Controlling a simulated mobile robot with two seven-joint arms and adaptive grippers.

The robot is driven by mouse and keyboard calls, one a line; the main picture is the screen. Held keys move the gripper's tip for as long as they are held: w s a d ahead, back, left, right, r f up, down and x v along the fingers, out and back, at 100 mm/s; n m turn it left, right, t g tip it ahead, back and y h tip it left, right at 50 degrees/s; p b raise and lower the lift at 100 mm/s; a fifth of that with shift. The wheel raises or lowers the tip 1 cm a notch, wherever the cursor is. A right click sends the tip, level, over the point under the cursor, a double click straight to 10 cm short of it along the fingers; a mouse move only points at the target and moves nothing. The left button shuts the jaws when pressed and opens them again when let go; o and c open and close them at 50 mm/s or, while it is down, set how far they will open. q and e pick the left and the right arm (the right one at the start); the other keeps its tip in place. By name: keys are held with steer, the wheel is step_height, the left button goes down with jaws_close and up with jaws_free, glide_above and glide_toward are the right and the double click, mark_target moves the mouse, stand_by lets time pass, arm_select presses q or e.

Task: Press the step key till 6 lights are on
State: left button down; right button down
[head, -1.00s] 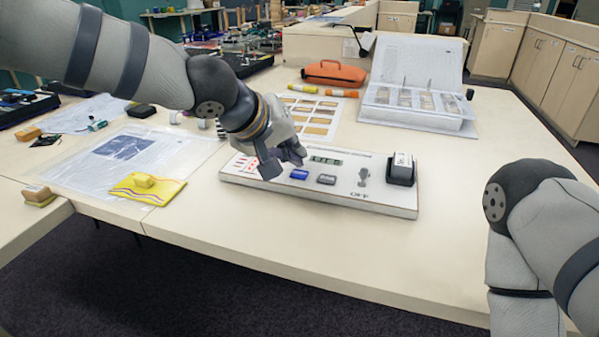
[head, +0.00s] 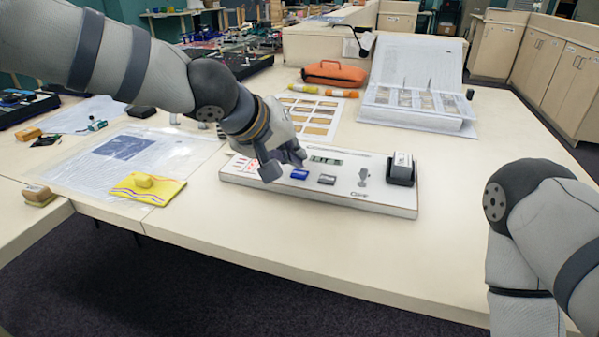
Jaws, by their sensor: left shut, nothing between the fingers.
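A white control board (head: 390,207) lies on the table. It carries a blue key (head: 300,174), a dark grey key (head: 327,179), a small display with pale green digits (head: 325,161) and a grey lever (head: 363,177). I cannot read which key is the step key. Red marks (head: 243,164) show at its left end; I cannot tell how many lights are on. My left gripper (head: 285,165) is shut and empty, pointing down over the board just left of the blue key. Contact with the key cannot be made out. My right gripper is out of view; only the arm shows.
A black block with a white top (head: 401,168) sits at the board's right end. A yellow cloth (head: 165,192) lies on the left. An orange case (head: 335,73), a card sheet (head: 318,117) and a white display box (head: 420,115) stand behind. The table front is clear.

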mark_target(295, 172)
arm_select(q)
steer(key=shift+f, duration=0.25)
steer(key=shift+f, duration=0.35)
stand_by(0.7)
steer(key=shift+r, duration=0.75)
steer(key=shift+r, duration=2.55)
